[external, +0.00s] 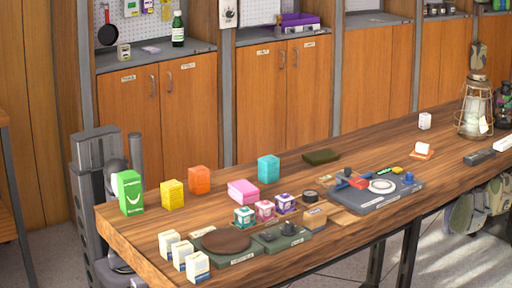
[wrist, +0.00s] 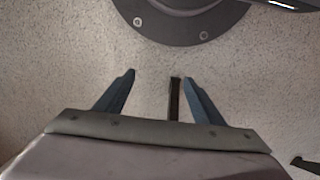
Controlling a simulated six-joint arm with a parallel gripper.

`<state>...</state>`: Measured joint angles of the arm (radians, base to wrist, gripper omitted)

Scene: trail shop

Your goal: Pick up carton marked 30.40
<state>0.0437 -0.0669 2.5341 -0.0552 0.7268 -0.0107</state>
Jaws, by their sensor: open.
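The marking 30.40 cannot be read on any carton, so I cannot tell which one it is. In the external view a green carton (external: 129,193), a yellow carton (external: 172,194), an orange carton (external: 199,180), a teal carton (external: 268,169) and a pink box (external: 243,190) stand on the wooden bench. Small white cartons (external: 197,267) stand at its front left edge. My gripper (wrist: 158,75) is open and empty in the wrist view, over the pale speckled floor and away from the cartons. I cannot make it out in the external view.
Small patterned boxes (external: 265,210), a dark round plate (external: 226,241), a grey tray with tools (external: 378,195) and a lantern (external: 473,108) crowd the wooden bench (external: 330,160). Some bare bench lies between the groups.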

